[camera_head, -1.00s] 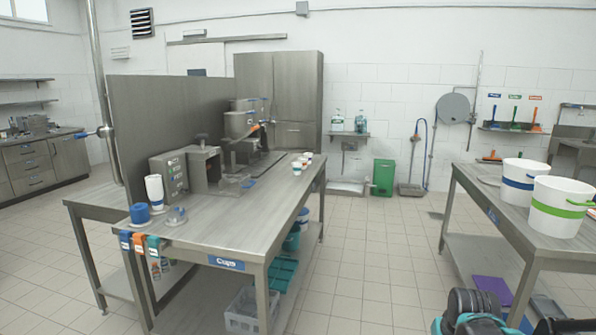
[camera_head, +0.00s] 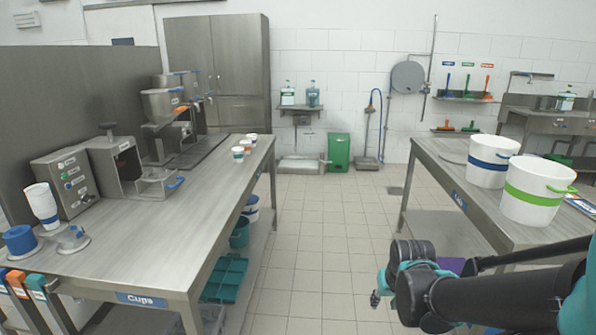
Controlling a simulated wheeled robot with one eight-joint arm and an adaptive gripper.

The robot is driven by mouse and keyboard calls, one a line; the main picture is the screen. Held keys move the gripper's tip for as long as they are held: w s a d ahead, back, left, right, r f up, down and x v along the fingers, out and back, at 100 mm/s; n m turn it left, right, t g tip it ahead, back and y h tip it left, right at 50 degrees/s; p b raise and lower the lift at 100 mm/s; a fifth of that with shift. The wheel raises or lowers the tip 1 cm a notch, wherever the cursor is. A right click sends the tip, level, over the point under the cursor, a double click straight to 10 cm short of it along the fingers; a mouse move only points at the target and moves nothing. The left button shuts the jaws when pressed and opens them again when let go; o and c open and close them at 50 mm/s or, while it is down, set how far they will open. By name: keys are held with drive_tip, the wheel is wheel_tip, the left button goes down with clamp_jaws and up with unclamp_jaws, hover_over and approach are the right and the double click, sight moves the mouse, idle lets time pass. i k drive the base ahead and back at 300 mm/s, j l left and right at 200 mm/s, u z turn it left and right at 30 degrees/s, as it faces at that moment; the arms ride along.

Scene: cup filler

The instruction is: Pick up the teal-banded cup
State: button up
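Several small white cups stand upright near the far right edge of the left steel table. The nearest of them (camera_head: 238,154) seems to have a teal band. The cups behind it (camera_head: 246,146) have bands too small to read for certain. My arm reaches in from the lower right, over the floor between the two tables, well away from the cups. The small dark tip at its left end may be part of my gripper (camera_head: 376,298). Its fingers cannot be made out, and nothing is seen held in it.
The left table (camera_head: 190,225) has a dispensing machine (camera_head: 160,125), a control box (camera_head: 65,183), a stack of white cups (camera_head: 41,203) and a blue roll (camera_head: 19,240). The right table (camera_head: 440,165) carries two white buckets (camera_head: 540,190). Clear tiled floor lies between the tables.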

sight(237, 151)
drive_tip(key=i, duration=1.85)
